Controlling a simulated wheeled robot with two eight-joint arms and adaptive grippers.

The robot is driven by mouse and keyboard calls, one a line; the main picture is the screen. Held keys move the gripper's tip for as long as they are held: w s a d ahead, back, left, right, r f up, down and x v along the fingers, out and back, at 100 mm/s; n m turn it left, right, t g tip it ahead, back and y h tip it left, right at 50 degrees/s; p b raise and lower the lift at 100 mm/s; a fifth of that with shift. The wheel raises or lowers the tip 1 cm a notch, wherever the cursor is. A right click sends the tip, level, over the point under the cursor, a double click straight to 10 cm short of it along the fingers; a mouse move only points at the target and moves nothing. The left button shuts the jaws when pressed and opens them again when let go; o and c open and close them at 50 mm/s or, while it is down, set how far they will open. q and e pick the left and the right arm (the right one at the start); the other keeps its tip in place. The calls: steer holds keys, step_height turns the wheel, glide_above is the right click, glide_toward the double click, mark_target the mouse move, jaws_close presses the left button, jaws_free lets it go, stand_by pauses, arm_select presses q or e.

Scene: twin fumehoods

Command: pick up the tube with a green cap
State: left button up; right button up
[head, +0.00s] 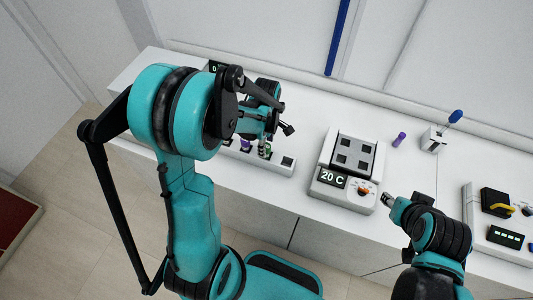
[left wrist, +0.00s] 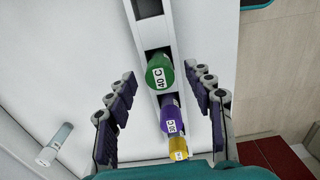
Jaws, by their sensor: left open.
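The tube with a green cap (left wrist: 160,75) stands in a narrow white rack (left wrist: 150,36), its cap facing the left wrist camera and labelled "40 C". In the head view the green shows only slightly below the gripper. My left gripper (left wrist: 160,92) is open, with one finger on each side of the row of caps, apart from the green cap. It also shows in the head view (head: 272,130), over the rack (head: 283,165). My right gripper (head: 388,200) is at the right in the head view; its jaws are too small to read.
A purple-capped tube (left wrist: 171,118) and a yellow-capped one (left wrist: 179,149) stand in line beside the green one. A "20 C" heater block (head: 333,180) stands right of the rack. A purple object (head: 398,139) and a white device (head: 434,139) are farther right.

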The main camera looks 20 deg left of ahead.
arm_select(q)
step_height(320, 180, down, 2)
steer(key=shift+f, duration=0.1)
jaws_close()
